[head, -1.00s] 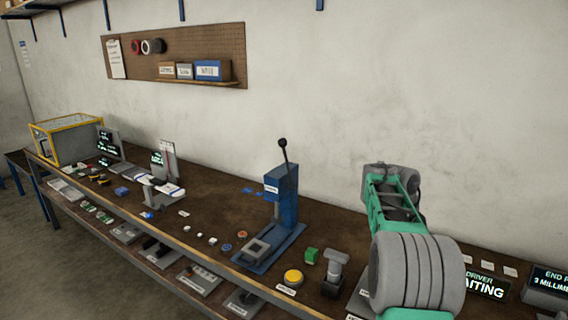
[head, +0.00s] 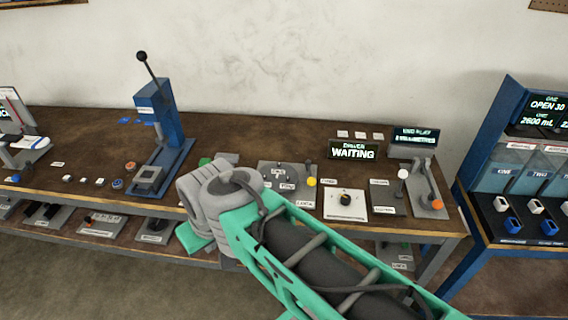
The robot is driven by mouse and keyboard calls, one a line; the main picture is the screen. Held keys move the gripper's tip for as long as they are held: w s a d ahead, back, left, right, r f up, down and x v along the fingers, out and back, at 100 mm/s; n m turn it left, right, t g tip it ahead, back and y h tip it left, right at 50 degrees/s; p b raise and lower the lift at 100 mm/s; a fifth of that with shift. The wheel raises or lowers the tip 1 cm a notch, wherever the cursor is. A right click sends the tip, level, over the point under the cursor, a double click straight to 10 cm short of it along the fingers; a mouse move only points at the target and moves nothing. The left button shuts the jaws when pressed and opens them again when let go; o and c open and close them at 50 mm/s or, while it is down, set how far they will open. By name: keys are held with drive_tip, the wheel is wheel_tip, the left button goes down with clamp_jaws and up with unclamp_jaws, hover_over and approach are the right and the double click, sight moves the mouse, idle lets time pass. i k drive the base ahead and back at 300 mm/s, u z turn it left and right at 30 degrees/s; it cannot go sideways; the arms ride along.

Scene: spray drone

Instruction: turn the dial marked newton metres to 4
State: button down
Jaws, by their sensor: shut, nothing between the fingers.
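A pale square plate with a small dark round knob (head: 345,199) lies near the front edge of the bench, right of my arm. It looks like a dial, but its markings are too small to read, so I cannot tell whether it is the newton metres one or where it points. A grey plate with small dark parts and labels (head: 281,174) lies to its left, partly behind my arm. A screen reading "DRIVER WAITING" (head: 353,150) stands behind them. My green and grey arm crosses the lower middle of the view; my gripper does not show.
A blue lever press (head: 160,125) stands on the bench at left. A grey fixture with a white ball and an orange part (head: 428,188) is at the bench's right end. A blue dispenser stand (head: 502,130) is further right. My arm hides part of the bench front.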

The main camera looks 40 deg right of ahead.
sight(346, 200)
drive_tip(key=u, duration=0.05)
drive_tip(key=k, duration=0.25)
drive_tip(key=z, duration=1.65)
